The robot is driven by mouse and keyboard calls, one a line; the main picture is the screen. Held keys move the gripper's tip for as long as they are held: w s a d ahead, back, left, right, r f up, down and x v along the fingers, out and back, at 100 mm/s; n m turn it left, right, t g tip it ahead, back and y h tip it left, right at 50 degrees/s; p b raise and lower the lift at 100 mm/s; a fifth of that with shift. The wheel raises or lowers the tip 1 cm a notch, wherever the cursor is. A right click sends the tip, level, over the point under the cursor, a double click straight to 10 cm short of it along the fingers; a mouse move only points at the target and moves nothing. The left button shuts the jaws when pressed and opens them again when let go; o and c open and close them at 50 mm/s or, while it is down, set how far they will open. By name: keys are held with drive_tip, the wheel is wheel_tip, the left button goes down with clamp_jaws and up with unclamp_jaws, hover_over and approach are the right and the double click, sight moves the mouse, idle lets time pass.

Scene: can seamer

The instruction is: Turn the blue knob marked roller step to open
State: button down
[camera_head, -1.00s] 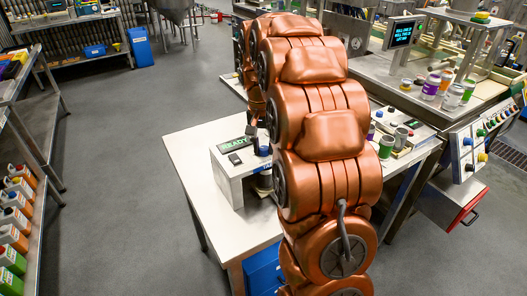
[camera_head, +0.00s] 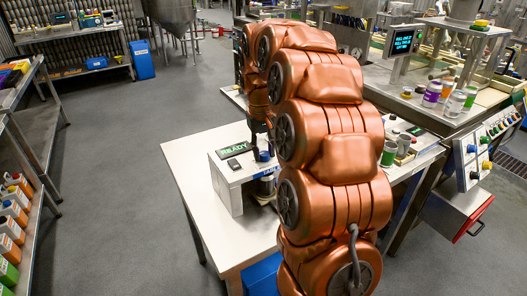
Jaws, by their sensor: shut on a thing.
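The can seamer (camera_head: 225,178) is a pale box-shaped machine on the white table, with a green READY display (camera_head: 234,149) on top. A small blue knob (camera_head: 264,156) stands at the right of its top, beside a dark switch (camera_head: 233,164). My gripper (camera_head: 261,143) points down at the knob, its dark fingers shut on the knob's upper part. My copper arm hides part of the gripper and the machine's right side. The knob's marking and its turn angle are too small to read.
The table's left and front top (camera_head: 210,215) is clear. A control panel with coloured knobs (camera_head: 478,155) and an open red-edged drawer (camera_head: 470,214) are at the right. A shelf of bottles (camera_head: 14,215) stands at the left.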

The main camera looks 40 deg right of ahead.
sight(261, 154)
idle(0.3)
drive_tip(key=c, duration=0.8)
unclamp_jaws()
wheel_tip(261, 154, up, 12)
drive_tip(key=shift+w+a, duration=0.15)
drive_tip(key=shift+a, duration=0.2)
idle(0.4)
drive_tip(key=s+a+f+n, duration=0.2)
drive_tip(key=s+a+f, duration=0.3)
drive_tip(key=s+a, duration=0.75)
drive_tip(key=s+a+f, duration=0.4)
drive_tip(key=s+f, duration=0.1)
drive_tip(key=s, duration=0.4)
drive_tip(key=s+a+f+n+g, duration=0.1)
drive_tip(key=s+a+f, duration=0.2)
drive_tip(key=s+f, duration=0.3)
drive_tip(key=s, duration=0.3)
drive_tip(key=shift+s+a+g+y+p, duration=0.3)
drive_tip(key=shift+s+a+p, duration=0.05)
drive_tip(key=shift+a+p, duration=0.05)
